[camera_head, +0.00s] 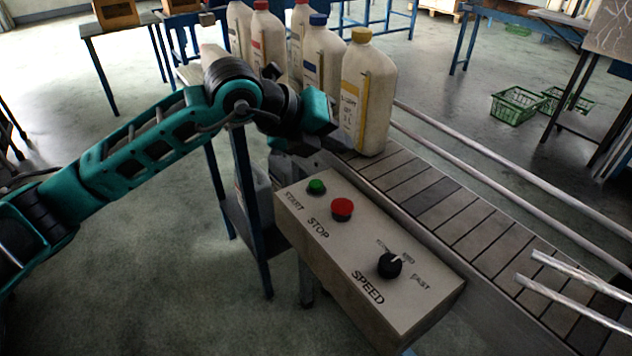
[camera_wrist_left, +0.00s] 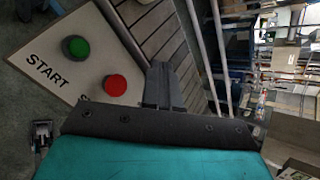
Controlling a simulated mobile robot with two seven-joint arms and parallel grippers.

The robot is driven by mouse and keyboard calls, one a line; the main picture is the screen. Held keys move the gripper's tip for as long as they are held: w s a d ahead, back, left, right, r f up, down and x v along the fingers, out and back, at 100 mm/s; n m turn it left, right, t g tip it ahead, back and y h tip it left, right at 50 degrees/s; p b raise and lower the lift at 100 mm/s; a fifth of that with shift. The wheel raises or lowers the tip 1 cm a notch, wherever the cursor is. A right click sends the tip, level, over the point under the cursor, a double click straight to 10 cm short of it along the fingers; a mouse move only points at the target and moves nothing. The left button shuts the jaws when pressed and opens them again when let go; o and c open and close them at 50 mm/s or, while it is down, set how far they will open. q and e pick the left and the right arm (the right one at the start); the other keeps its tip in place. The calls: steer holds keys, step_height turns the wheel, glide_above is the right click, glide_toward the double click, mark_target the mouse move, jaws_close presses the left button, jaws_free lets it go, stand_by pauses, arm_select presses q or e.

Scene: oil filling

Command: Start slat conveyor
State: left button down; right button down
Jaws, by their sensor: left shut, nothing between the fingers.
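The grey control box (camera_head: 345,275) stands beside the slat conveyor. Its green START button (camera_head: 317,187) is at the far end, next to the red STOP button (camera_head: 342,209). A black SPEED knob (camera_head: 390,264) sits nearer. My left gripper (camera_head: 343,142) is shut and empty, just beyond the box's far end near the conveyor edge. In the left wrist view its closed fingers (camera_wrist_left: 161,72) are to the right of the red button (camera_wrist_left: 115,85) and green button (camera_wrist_left: 76,48), apart from both. The slat conveyor (camera_head: 440,205) runs toward the lower right. My right gripper is out of view.
White bottles with coloured caps stand on the conveyor, the yellow-capped bottle (camera_head: 366,95) nearest my left gripper. Metal guide rails (camera_head: 500,180) run along the conveyor. Green baskets (camera_head: 517,104) lie on the floor at right. Open floor is left of the box.

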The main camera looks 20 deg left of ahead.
mark_target(312, 185)
arm_select(q)
steer(key=a+y, duration=0.1)
steer(key=w+a+y, duration=0.1)
steer(key=a, duration=0.1)
steer(key=w+a+n+y, duration=0.1)
steer(key=a, duration=0.1)
steer(key=shift+w+r+t, duration=0.1)
steer(key=shift+r+t, duration=0.25)
steer(key=shift+t, duration=0.05)
steer(key=shift+f, duration=0.1)
